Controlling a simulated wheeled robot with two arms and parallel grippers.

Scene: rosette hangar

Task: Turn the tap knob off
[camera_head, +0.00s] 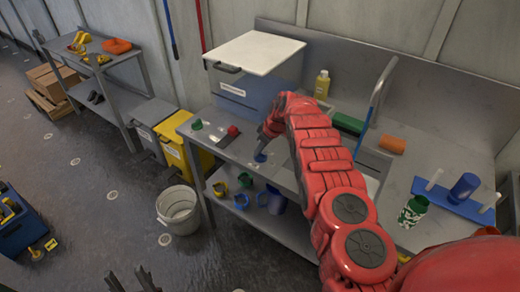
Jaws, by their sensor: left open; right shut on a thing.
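The tap (376,96) is a curved grey spout over the worktop at the back right. I cannot pick out the tap knob for certain. My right gripper (261,147) reaches to the front edge of the worktop, left of the tap.
A blue box with a white lid (257,52) stands on the worktop (460,120). A yellow bottle (322,84), an orange roll (392,145), a green patterned can (413,211) and a blue rack (449,200) are there too.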

